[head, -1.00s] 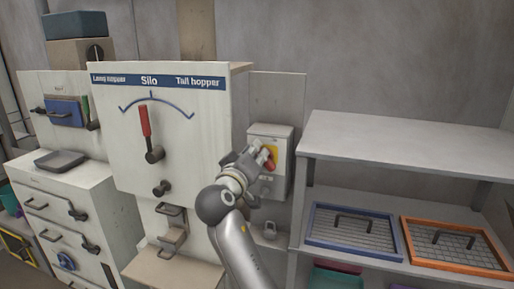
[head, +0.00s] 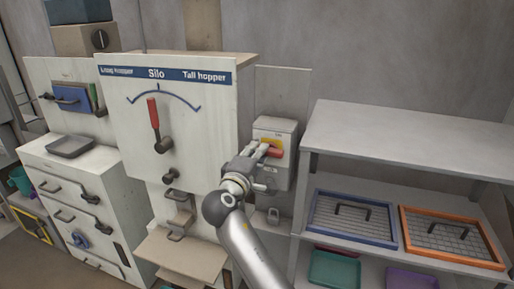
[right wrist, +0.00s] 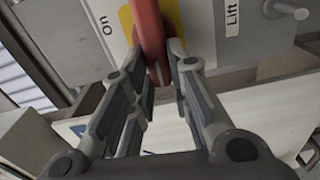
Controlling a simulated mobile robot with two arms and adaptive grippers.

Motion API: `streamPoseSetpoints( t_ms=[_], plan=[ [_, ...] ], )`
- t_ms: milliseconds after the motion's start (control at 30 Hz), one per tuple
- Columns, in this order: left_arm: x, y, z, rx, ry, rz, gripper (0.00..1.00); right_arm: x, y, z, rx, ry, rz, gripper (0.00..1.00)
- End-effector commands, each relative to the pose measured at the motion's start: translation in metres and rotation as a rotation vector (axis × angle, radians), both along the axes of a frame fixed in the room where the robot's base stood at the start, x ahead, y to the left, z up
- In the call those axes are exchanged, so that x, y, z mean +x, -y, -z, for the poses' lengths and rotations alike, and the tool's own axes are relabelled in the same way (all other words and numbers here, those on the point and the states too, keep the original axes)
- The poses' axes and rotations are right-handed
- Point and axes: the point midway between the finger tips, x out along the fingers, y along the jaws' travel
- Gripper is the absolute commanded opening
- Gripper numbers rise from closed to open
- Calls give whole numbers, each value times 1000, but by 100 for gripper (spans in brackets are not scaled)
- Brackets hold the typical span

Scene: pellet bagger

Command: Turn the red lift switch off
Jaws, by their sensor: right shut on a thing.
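The red lift switch (head: 274,152) is a red handle on a yellow plate, on the front of a grey box (head: 283,128) right of the Silo panel. In the head view the handle lies roughly level. My right gripper (head: 262,150) is at the switch, its fingers on either side of the handle. In the right wrist view the red handle (right wrist: 149,35) runs between the fingertips, and the gripper (right wrist: 160,75) is shut on it. An "On" label and a "Lift" label show beside it. The handle's far end is partly hidden. My left gripper is not in view.
The Silo panel (head: 200,115) with its red-handled lever stands close left of my right arm. A grey shelf unit (head: 400,140) stands to the right, holding a blue-framed screen (head: 318,232) and an orange-framed screen (head: 403,240). Drawers (head: 65,180) stand at far left.

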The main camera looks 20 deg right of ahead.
Motion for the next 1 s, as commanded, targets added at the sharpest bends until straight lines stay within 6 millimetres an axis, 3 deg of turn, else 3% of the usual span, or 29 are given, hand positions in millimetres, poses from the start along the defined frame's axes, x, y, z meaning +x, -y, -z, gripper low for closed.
streamPoseSetpoints(
  t_ms=[700,733,800,867,1000],
  plan=[
    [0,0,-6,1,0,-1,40,0,0,-1,-63,-35,-2,0],
    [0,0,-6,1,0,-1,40,0,0,-1,-63,-35,-2,22],
    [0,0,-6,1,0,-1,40,0,0,0,-62,-36,-2,31],
    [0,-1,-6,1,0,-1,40,0,0,0,-61,-36,-2,38],
    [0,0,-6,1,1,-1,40,0,0,1,-60,-37,-1,39]
  ],
)
